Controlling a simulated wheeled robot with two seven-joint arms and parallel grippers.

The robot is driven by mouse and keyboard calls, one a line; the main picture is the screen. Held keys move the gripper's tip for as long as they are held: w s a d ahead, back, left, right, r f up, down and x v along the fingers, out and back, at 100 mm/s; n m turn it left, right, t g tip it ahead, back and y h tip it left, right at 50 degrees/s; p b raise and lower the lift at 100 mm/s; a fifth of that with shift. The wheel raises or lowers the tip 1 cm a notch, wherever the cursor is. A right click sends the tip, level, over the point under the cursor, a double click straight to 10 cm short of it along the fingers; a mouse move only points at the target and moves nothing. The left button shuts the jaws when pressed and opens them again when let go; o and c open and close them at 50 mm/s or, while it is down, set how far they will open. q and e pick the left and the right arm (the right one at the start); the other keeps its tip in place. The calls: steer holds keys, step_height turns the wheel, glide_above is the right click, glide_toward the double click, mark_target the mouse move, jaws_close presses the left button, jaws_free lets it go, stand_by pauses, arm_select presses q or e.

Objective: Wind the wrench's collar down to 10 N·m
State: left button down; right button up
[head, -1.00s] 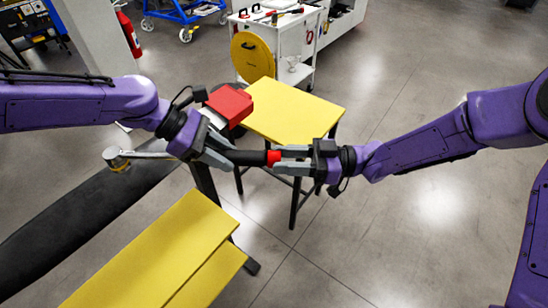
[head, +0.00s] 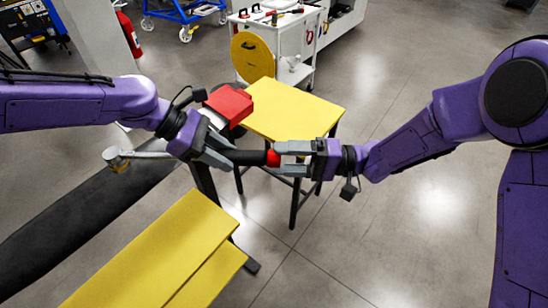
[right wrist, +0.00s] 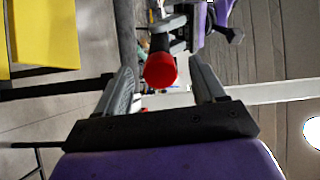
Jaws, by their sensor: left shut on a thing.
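The wrench lies level in the head view. Its metal head (head: 115,157) is at the left and its dark handle (head: 250,157) runs to the right. The red collar (head: 273,158) is at the handle's right end, and it also shows end-on in the right wrist view (right wrist: 160,71). My left gripper (head: 222,152) is shut on the wrench, left of the dark handle. My right gripper (head: 281,158) is open, with its fingers on either side of the collar. In the right wrist view a gap shows between the collar and each finger. No scale reading is legible.
A red block (head: 229,104) is close behind my left gripper. A yellow-topped table (head: 290,108) stands behind the grippers. Yellow steps (head: 150,255) and a long dark beam (head: 75,215) are at the lower left. A white cart (head: 290,45) is at the back. Floor at right is clear.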

steer(key=shift+o, duration=0.8)
steer(key=d, duration=0.5)
steer(key=shift+s, duration=0.1)
